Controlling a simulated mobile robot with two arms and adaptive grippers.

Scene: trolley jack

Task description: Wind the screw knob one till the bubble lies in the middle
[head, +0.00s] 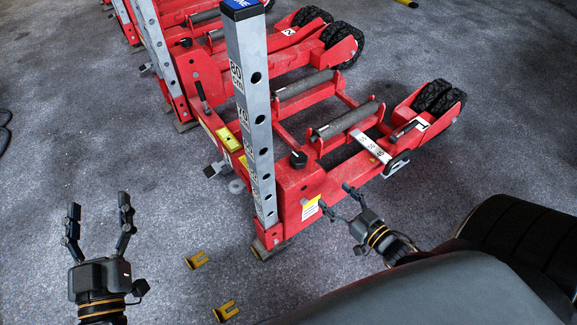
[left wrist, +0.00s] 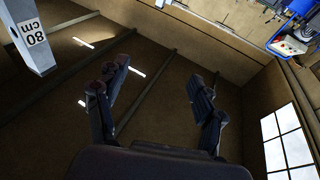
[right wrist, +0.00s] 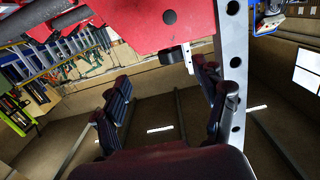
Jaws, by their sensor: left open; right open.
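The nearest red trolley jack, marked 1 (head: 318,180), stands on the floor with an upright grey scale post (head: 254,100) at its near end. A black knob (head: 298,159), likely the screw knob, sits on its red frame beside the post. A yellow block (head: 228,138) behind the post may be the bubble level; no bubble can be made out. My right gripper (head: 336,198) is open and empty, below and right of the knob. In the right wrist view a dark knob-like part (right wrist: 172,56) shows beyond its open fingers. My left gripper (head: 99,207) is open and empty, well left of the jack.
More red jacks, one marked 2 (head: 289,32), stand behind. Two yellow brackets (head: 197,260) (head: 226,312) lie on the floor near the post's foot. A grey bar (head: 370,147) lies across the jack's right part.

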